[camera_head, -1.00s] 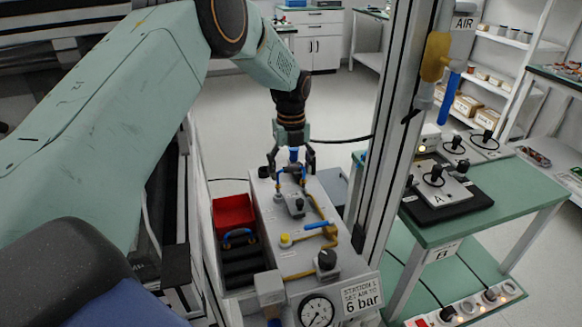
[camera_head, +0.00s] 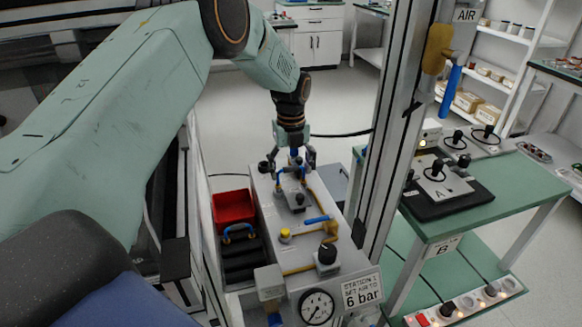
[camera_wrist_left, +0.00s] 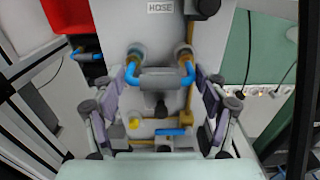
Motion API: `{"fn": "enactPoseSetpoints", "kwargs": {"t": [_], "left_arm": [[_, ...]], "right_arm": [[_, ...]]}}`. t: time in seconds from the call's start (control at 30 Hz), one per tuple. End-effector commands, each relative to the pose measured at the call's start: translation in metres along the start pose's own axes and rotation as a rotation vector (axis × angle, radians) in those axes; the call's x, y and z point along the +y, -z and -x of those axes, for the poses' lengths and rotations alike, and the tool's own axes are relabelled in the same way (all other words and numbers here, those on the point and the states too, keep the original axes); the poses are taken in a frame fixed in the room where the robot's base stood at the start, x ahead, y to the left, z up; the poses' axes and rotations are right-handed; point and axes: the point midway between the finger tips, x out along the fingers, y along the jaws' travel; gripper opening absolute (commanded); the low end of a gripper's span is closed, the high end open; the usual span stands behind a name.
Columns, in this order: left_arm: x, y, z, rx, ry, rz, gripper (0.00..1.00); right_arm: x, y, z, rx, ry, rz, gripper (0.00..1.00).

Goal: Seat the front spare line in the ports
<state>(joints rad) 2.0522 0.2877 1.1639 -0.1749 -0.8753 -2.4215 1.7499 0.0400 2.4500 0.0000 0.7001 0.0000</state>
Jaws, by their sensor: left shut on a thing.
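A U-shaped line (camera_wrist_left: 160,82) with blue elbows and a grey middle sleeve is at my left gripper (camera_head: 288,166), over the far end of the white station box (camera_head: 270,230). In the left wrist view, my left gripper (camera_wrist_left: 162,92) has its fingers on both sides of the line and is shut on it. The line's two ends are at the brass ports (camera_wrist_left: 183,50); I cannot tell how deep they sit. In the head view the fingers partly hide the line. Another blue-ended line (camera_head: 238,233) lies in the black rack (camera_head: 243,262). My right gripper is not in view.
A red bin (camera_head: 233,206) is left of the box. The box top carries a blue-handled valve (camera_head: 317,219), a black knob (camera_head: 327,254) and a yellow button (camera_head: 285,233); a gauge (camera_head: 317,307) is on its front. A metal post (camera_head: 395,120) rises to the right.

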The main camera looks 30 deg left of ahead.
Motion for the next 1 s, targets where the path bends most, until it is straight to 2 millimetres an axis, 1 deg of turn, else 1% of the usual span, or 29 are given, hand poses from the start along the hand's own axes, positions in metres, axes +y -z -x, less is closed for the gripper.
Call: {"fn": "enactPoseSetpoints", "kwargs": {"t": [0.97, 1.0], "left_arm": [[0.000, 0.000, -0.011, 0.000, 0.000, 0.000, 0.44], [0.000, 0.000, -0.011, 0.000, 0.000, 0.000, 0.77]], "right_arm": [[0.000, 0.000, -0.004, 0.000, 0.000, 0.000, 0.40], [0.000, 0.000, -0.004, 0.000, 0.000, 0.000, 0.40]]}}
